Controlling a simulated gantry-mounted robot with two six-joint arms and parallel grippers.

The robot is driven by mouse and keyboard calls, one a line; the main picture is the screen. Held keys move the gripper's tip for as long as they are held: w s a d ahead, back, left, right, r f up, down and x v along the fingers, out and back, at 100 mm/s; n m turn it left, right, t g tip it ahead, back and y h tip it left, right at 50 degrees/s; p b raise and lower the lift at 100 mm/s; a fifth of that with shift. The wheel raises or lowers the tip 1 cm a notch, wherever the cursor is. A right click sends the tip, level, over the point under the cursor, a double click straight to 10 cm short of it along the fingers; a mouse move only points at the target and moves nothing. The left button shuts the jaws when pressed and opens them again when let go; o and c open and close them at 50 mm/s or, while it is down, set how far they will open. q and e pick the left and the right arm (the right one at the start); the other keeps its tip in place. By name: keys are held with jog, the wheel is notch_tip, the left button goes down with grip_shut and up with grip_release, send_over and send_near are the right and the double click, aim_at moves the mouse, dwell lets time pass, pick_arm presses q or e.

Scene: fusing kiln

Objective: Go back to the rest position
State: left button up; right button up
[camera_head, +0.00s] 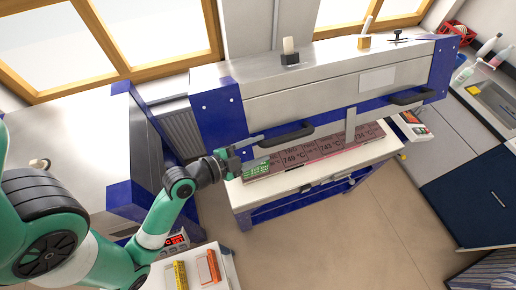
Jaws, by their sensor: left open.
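My left gripper (252,153) is open at the left end of the kiln's front. My left arm reaches it from the left edge of the picture. Its fingers are just above and beside a green piece (257,170) at the left end of a row of dark red labelled plates (330,151). I cannot tell whether the fingers touch the piece. The plates show temperature text such as "749 °C". My right gripper is not in view.
The kiln (330,85) has a grey body, blue ends and dark handles (287,136). A white-topped bench (290,187) carries the plates. A low table (225,272) with yellow and orange bars stands at the bottom. A counter is at right. The floor (350,235) is clear.

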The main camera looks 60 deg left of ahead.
pick_arm(q)
jog(key=shift+w+d, duration=0.1)
dwell(0.3)
jog(key=w+d+r+m+t+h+p, duration=0.1)
jog(key=w+d+r+m+t+h, duration=0.2)
jog(key=r, duration=0.7)
jog(key=w+d+r+t+p, duration=0.15)
jog(key=w+d+r, duration=0.3)
jog(key=r, duration=0.55)
jog(key=w+d+r+m+t+h, duration=0.2)
jog(key=w+d+r+t, duration=0.15)
jog(key=r, duration=0.65)
jog(key=s+d+r+n+t, duration=0.1)
jog(key=r+n, duration=0.4)
jog(key=r, duration=0.7)
jog(key=s+d+r+n+t+p, duration=0.1)
jog(key=s+r+n+t, duration=0.3)
jog(key=r, duration=0.7)
jog(key=shift+s+d+r+n, duration=0.3)
jog(key=shift+r+n, duration=0.1)
jog(key=shift+n, duration=0.5)
